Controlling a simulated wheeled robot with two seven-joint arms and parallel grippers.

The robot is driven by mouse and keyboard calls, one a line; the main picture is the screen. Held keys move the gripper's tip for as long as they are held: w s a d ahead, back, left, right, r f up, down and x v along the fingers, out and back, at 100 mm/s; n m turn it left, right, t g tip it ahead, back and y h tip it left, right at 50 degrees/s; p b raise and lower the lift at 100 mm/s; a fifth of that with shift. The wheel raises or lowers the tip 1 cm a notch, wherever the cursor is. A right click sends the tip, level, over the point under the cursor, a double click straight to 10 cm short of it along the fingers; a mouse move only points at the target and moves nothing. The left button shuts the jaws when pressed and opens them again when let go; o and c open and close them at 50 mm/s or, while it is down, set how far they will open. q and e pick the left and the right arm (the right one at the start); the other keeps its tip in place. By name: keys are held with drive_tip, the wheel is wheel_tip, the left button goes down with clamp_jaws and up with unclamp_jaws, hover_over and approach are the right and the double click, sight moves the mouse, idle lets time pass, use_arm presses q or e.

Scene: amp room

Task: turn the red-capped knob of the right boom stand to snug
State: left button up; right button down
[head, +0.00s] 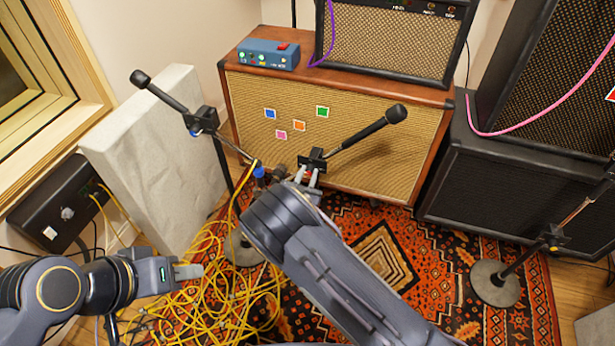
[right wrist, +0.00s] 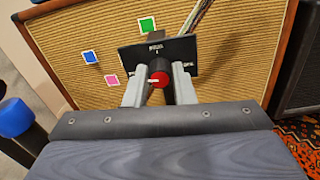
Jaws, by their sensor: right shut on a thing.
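The red-capped knob (right wrist: 159,79) sits on a black plate (right wrist: 155,56) with small white lettering, too small to read surely. A pale pointer mark on the cap points left. My right gripper (head: 307,174) is shut on the knob, with one finger on each side of it in the right wrist view. The knob is mostly hidden by the gripper in the head view. The boom arm (head: 366,134) rises to the right from the plate. My left gripper (head: 188,271) hangs at lower left over yellow cables, apart from the stands; its jaw gap cannot be made out.
Another boom stand (head: 176,96) with a blue knob stands to the left. Behind is a wooden speaker cabinet (head: 395,165) with coloured squares, bearing a blue box (head: 268,56). Yellow cables (head: 215,295) tangle on the patterned rug. A third stand (head: 494,284) is at right.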

drive_tip(key=m+b, duration=0.3)
drive_tip(key=m, duration=0.1)
drive_tip(key=shift+f, duration=0.25)
drive_tip(key=m+b, duration=0.5)
drive_tip(key=b, duration=0.1)
drive_tip(key=m+b, duration=0.5)
drive_tip(key=b, duration=0.1)
drive_tip(key=shift+d+f, duration=0.15)
drive_tip(key=shift+f, duration=0.05)
drive_tip(key=shift+r+m+b, duration=0.2)
drive_tip(key=shift+m+b, duration=1.25)
drive_tip(key=shift+m, duration=0.05)
drive_tip(key=c, duration=1.2)
unclamp_jaws()
drive_tip(key=shift+s, duration=0.1)
